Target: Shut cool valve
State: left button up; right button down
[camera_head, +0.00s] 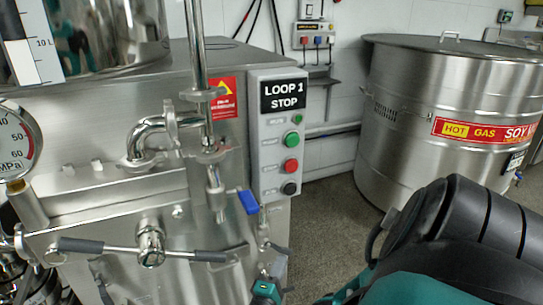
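A small steel valve with a blue lever handle (248,202) hangs on the pipework at the front of the steel machine. The lever stands tilted beside the valve body, close to the control box. My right arm comes in from the lower right in black and teal. Its gripper (268,243) appears low in the middle, just below and slightly right of the blue lever. It looks apart from the lever. The fingers are small and blend with the steel behind, so their opening is unclear. My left gripper is not in view.
A T-bar handle (150,245) and a pressure gauge (17,142) project at the left. A large steel vat (440,95) stands behind right, with open floor (325,225) before it.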

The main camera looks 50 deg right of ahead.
aim_at(292, 253)
jog(key=shift+s+d+r, duration=0.3)
jog(key=shift+s+d, duration=0.05)
jog(key=shift+d, duration=0.2)
jog(key=shift+s+d+r, duration=0.35)
jog(key=shift+d+r, duration=0.1)
jog(key=shift+d, duration=0.2)
jog(key=shift+s+d+r, duration=0.1)
jog(key=shift+r, duration=0.05)
jog(key=shift+s+d+r+n+t+h, duration=0.2)
jog(key=shift+d+r+n+t+h, duration=0.15)
jog(key=shift+r+n, duration=0.3)
jog(key=shift+d+r+p, duration=0.1)
jog(key=shift+p, duration=0.2)
